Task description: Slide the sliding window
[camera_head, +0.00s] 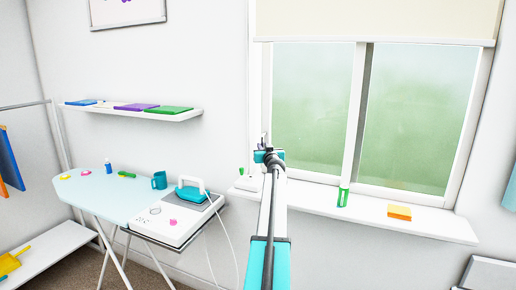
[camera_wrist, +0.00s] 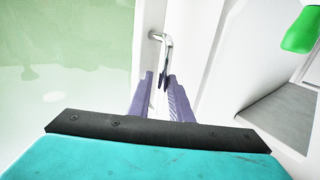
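The sliding window has a left pane (camera_head: 318,95) and a right pane (camera_head: 418,120), with a white upright frame between them. My gripper (camera_head: 265,148) is at the window's left edge, above the sill. In the wrist view, a metal bar handle (camera_wrist: 164,42) stands on the white frame beside the greenish glass (camera_wrist: 65,60). The purple fingers of my gripper (camera_wrist: 160,84) are apart, with the handle's lower end between their tips. A narrow gap shows on the left of the bar. Contact with the handle cannot be made out.
The sill (camera_head: 440,222) holds a green item (camera_head: 343,197) and an orange-yellow block (camera_head: 399,212). A blind (camera_head: 380,18) covers the window's top. An ironing board (camera_head: 95,190) with an iron (camera_head: 190,194) stands left. A green object (camera_wrist: 301,32) is at the wrist view's right.

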